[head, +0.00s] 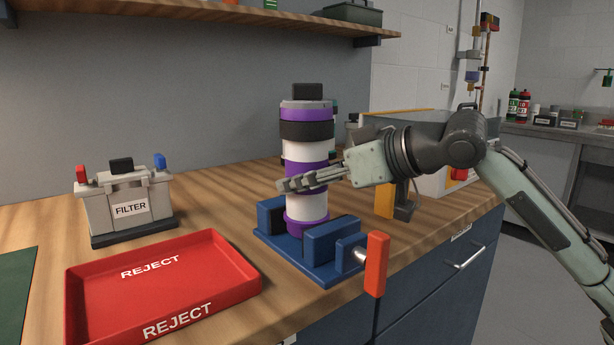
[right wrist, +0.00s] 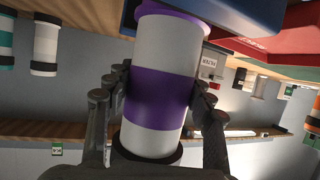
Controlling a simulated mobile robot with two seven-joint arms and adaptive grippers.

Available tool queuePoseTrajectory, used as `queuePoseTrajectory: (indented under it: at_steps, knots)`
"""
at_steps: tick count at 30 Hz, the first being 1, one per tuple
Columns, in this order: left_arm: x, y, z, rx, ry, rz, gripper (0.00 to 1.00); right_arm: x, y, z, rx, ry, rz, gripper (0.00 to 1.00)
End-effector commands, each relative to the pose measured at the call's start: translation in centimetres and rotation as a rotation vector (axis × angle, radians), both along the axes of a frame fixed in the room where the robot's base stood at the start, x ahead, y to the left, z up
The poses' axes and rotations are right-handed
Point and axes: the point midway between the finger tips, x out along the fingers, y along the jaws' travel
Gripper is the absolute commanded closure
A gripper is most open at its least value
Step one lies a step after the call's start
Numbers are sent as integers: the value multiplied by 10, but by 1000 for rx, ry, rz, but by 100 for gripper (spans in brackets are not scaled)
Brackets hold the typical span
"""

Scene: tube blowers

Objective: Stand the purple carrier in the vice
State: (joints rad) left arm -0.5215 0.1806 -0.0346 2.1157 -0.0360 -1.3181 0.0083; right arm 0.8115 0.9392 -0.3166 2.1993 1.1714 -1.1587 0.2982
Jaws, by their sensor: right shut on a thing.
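The purple carrier (head: 305,152) is a white cylinder with purple bands and a black band near its top. It stands upright at the blue vice (head: 318,277), its lower end between the vice jaws. Whether its base touches the vice floor is hidden by the front jaw. My right gripper (head: 300,183) is shut around the carrier's middle from the right. In the right wrist view the gripper's fingers (right wrist: 158,95) lie on both sides of the carrier's purple middle band (right wrist: 160,98). The vice has an orange handle (head: 376,264) at its front right. My left gripper is not in view.
A red REJECT tray (head: 205,290) lies to the left of the vice. A FILTER box (head: 124,205) stands behind the tray. A green mat (head: 14,295) is at the far left. A shelf (head: 200,17) hangs above. More carriers stand partly hidden behind the purple one.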

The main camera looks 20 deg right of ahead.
Motion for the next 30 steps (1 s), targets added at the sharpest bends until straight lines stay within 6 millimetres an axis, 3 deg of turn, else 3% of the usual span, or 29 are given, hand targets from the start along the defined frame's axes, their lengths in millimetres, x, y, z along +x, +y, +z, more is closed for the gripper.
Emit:
queuePoseTrajectory:
  at_steps: [25, 26, 30]
  knots:
    - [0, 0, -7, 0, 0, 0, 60, 0, 0, -14, 0, -2, 0, 81]
    - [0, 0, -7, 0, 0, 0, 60, 0, 0, -14, 0, -2, 0, 44]
    - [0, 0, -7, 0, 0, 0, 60, 0, 0, -14, 0, -2, 0, 27]
